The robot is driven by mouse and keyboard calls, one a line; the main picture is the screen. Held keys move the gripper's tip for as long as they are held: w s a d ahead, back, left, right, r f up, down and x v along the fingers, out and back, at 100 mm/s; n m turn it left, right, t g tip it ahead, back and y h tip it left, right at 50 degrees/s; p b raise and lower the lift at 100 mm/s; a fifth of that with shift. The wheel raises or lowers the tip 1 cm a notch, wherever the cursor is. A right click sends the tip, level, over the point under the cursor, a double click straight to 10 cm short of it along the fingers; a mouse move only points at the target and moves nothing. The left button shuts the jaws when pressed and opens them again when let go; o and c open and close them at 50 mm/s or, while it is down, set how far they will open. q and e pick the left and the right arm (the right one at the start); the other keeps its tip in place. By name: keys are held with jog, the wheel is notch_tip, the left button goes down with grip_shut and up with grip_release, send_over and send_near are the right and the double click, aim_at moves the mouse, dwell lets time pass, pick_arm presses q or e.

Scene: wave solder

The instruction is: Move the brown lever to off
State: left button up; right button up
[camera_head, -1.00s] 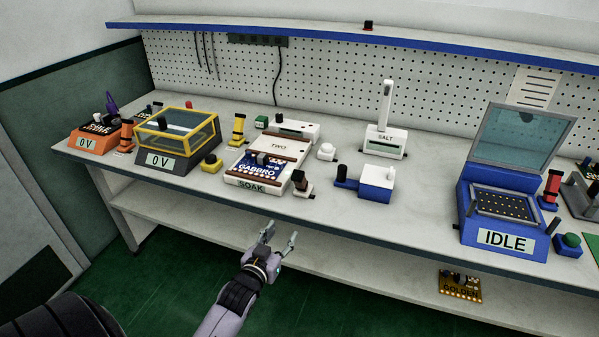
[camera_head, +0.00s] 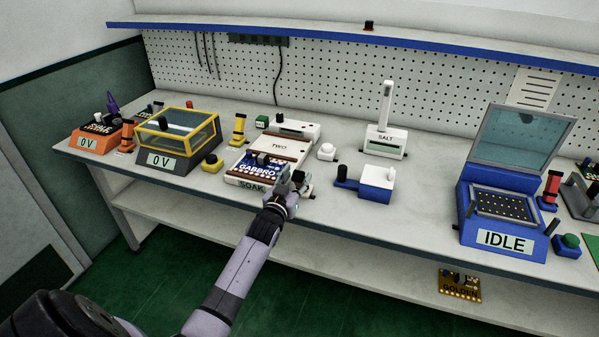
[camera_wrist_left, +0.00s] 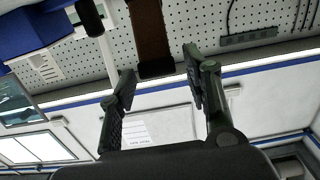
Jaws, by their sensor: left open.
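The brown lever (camera_wrist_left: 151,30) shows in the left wrist view as a brown bar with a dark end, in the gap between my fingertips. In the head view it stands at the bench's front edge, right of the SOAK machine (camera_head: 232,180), and my gripper mostly hides it. My left gripper (camera_head: 289,180) is open at the lever; its two fingers also show in the left wrist view (camera_wrist_left: 160,82). I cannot tell whether a finger touches the lever. Its exact position is hidden. My right gripper is not in view.
A white button (camera_head: 327,151) and a blue-and-white box (camera_head: 376,183) stand right of the lever. The blue IDLE machine (camera_head: 505,239) stands farther right. Bare bench top (camera_head: 425,195) lies between.

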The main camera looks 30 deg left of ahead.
pick_arm(q)
jog(key=shift+x, duration=1.5)
grip_shut()
